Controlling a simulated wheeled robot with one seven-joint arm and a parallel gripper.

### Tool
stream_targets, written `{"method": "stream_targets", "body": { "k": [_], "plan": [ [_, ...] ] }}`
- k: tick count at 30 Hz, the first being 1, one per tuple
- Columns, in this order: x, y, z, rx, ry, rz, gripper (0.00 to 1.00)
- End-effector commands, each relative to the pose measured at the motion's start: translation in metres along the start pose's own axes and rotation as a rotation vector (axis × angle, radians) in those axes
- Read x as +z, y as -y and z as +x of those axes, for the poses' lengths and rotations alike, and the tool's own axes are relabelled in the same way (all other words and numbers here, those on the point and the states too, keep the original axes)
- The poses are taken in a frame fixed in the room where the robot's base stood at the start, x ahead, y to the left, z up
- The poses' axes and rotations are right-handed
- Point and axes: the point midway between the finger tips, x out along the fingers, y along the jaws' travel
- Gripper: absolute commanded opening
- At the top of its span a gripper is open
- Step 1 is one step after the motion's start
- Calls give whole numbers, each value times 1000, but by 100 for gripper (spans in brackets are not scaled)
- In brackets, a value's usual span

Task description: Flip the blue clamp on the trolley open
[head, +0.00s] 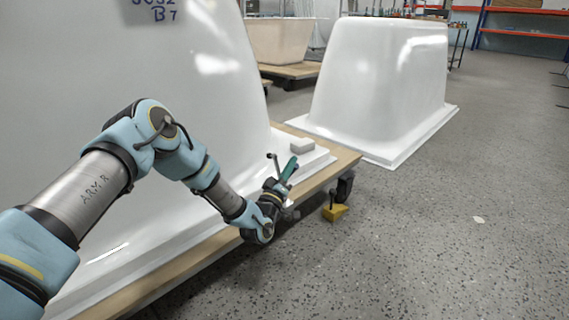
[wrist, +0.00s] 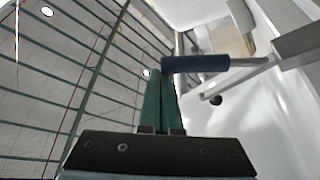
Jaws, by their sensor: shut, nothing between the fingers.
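The blue clamp handle (wrist: 197,63) shows in the wrist view, a dark blue grip on a pale metal lever that runs right to a grey bracket (wrist: 302,42). My gripper (wrist: 160,78) has its green fingers shut and empty; their tips are at the left end of the blue grip. I cannot tell whether they touch it. In the head view my gripper (head: 291,166) points up at the right end of the wooden trolley (head: 340,163). A small dark lever-like piece stands just left of the fingers; I cannot tell whether it is the clamp.
A large white tub shell (head: 190,70) stands on the trolley, close beside my arm. A small pale block (head: 302,146) lies on its rim. A yellow wedge (head: 335,212) is on the floor by a castor (head: 344,187). Another shell (head: 375,75) stands behind.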

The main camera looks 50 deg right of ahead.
Motion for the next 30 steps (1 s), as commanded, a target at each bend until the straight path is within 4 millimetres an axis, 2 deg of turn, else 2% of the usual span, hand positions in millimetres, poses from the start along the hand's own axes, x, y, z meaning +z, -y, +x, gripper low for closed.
{"method": "stream_targets", "body": {
  "k": [3, 9, 30],
  "plan": [
    [9, -2, -5, 34, 2, 63, 0],
    [17, -4, -9, 33, 1, 63, 0],
    [26, -5, -13, 30, 12, 57, 0]
  ]
}}
